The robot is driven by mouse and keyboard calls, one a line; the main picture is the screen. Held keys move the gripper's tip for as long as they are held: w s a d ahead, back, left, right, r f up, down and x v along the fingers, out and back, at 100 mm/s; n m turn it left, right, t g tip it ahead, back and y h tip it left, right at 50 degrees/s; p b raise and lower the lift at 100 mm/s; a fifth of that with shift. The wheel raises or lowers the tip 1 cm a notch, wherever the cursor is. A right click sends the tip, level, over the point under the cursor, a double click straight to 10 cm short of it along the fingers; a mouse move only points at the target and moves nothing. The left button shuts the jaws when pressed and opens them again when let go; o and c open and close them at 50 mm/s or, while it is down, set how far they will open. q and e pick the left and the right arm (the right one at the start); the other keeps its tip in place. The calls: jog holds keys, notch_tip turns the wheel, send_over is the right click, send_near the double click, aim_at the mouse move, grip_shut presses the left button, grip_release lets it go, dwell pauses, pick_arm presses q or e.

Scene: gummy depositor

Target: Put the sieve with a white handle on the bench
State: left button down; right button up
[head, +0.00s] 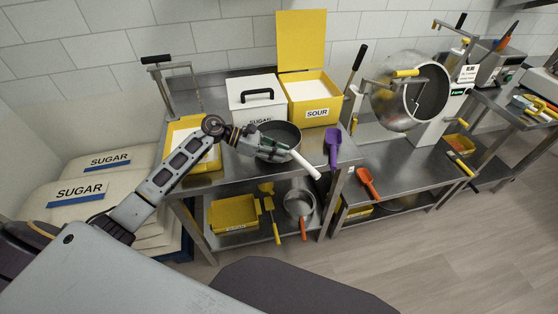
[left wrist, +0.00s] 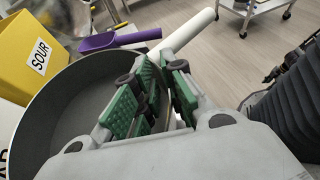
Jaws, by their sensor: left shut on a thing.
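The sieve with a white handle (head: 282,129) is over the front part of the steel bench (head: 238,178). Its white handle (head: 306,164) points to the lower right, past the front edge. My left gripper (head: 268,142) is shut on the sieve at its near rim, by the handle root. In the left wrist view the grey round sieve (left wrist: 72,105) fills the left, and the green-padded fingers of my left gripper (left wrist: 155,92) close at its rim beside the handle (left wrist: 190,30). I cannot tell whether the sieve's underside touches the bench. My right gripper is out of view.
Behind the sieve stand a white sugar box (head: 244,98) and a yellow sour box (head: 313,108). A purple scoop (head: 333,146) lies to its right, a yellow tray (head: 180,134) to its left. A pan with an orange handle (head: 299,203) sits on the lower shelf.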

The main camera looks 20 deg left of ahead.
pick_arm(q)
notch_tip(320, 180, down, 2)
jog(key=shift+f+b, duration=0.2)
jog(key=shift+b, duration=0.2)
jog(key=shift+f, duration=0.5)
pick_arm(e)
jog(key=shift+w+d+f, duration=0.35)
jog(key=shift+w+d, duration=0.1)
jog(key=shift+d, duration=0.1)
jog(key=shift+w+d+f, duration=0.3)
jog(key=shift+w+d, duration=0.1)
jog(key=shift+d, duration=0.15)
pick_arm(q)
jog(key=shift+f, duration=0.1)
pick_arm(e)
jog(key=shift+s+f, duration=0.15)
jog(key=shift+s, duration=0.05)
